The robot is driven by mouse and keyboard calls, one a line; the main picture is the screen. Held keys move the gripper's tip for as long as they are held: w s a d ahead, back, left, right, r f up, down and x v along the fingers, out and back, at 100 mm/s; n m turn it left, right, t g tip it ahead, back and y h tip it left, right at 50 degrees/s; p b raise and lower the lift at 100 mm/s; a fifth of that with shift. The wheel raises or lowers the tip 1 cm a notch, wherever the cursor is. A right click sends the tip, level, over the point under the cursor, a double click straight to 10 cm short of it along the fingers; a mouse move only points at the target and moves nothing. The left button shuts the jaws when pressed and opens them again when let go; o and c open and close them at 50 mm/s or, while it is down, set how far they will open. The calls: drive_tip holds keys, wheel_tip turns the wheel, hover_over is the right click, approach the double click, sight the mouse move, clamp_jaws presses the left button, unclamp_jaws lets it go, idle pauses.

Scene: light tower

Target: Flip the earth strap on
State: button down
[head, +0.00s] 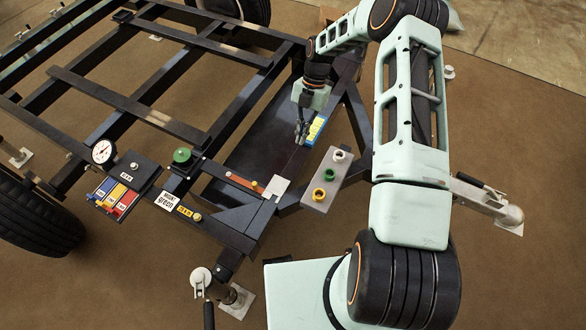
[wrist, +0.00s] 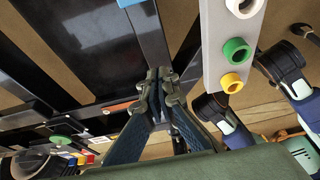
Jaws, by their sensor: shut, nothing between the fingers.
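The shut fingers also show in the wrist view (wrist: 158,82).
A grey block (head: 318,205) with white, green and yellow sockets stands right of the bar. Left are a green knob (head: 182,156), a gauge (head: 103,151) and coloured switches (head: 115,194). A jack handle (head: 208,314) rises in front.

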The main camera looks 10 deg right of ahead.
sight(294, 169)
idle(0.3)
drive_tip(key=b+x, duration=0.1)
drive_tip(key=x, duration=0.9)
drive_tip(key=shift+s+a+f+b, duration=0.1)
drive_tip(key=shift+s+f+b, duration=0.05)
drive_tip(key=shift+f+b, duration=0.15)
drive_tip(key=shift+s+a+r, duration=0.3)
drive_tip(key=shift+s+a, duration=0.35)
drive_tip(key=shift+s, duration=0.25)
drive_tip(key=shift+s+a, duration=0.4)
drive_tip(key=shift+s, duration=0.25)
drive_tip(key=shift+s, duration=0.15)
